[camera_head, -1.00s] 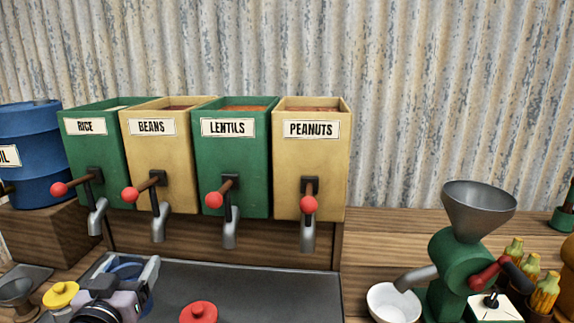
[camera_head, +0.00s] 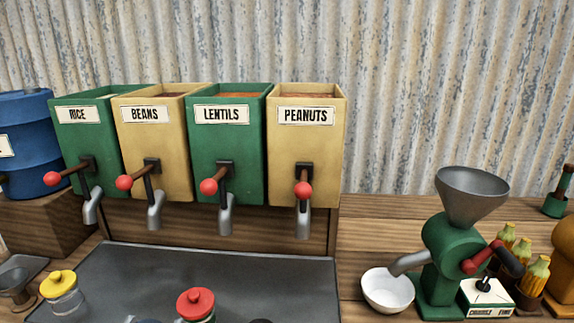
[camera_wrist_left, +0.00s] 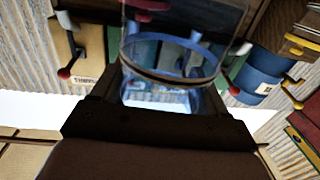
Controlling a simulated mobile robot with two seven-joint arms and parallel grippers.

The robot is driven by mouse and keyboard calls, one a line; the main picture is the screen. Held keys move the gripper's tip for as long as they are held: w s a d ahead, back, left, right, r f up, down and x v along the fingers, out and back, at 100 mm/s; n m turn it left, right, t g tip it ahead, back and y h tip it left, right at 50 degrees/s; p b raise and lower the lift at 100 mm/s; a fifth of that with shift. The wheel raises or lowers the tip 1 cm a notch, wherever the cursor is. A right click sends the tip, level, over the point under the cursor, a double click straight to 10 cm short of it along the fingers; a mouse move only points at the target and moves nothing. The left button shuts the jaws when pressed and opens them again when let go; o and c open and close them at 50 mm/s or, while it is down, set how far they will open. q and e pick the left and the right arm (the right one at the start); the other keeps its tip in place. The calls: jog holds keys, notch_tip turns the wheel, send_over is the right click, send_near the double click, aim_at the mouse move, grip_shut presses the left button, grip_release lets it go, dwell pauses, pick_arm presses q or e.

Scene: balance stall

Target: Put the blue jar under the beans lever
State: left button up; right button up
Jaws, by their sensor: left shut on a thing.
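The blue jar (camera_wrist_left: 172,66) is clear with a blue tint and a dark band. It sits between the fingers of my left gripper (camera_wrist_left: 168,92), shut on it in the left wrist view. In the head view only a dark bluish sliver shows at the bottom edge, possibly the jar. The beans dispenser (camera_head: 170,130) is tan, second from the left. Its lever (camera_head: 124,182) has a red ball, with a grey spout (camera_head: 155,211) below. The jar is clear of the tray area under that spout. My right gripper is not in view.
Rice (camera_head: 90,140), lentils (camera_head: 240,140) and peanuts (camera_head: 318,150) dispensers flank beans. A white bowl (camera_head: 388,295) and green grinder (camera_head: 440,260) are right. The tray's back is clear.

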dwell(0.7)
pick_arm(q)
jog(key=w+a+r+n+y, duration=0.2)
jog(key=w+a+r+y, duration=0.1)
jog(key=w+a+r, duration=0.9)
jog(key=w+a, duration=0.1)
jog(key=w, duration=0.2)
jog(key=shift+a+r, duration=0.25)
jog(key=shift+a, duration=0.05)
jog(key=shift+f+b, duration=1.85)
jog(key=shift+f, duration=8)
jog(key=shift+f, duration=0.1)
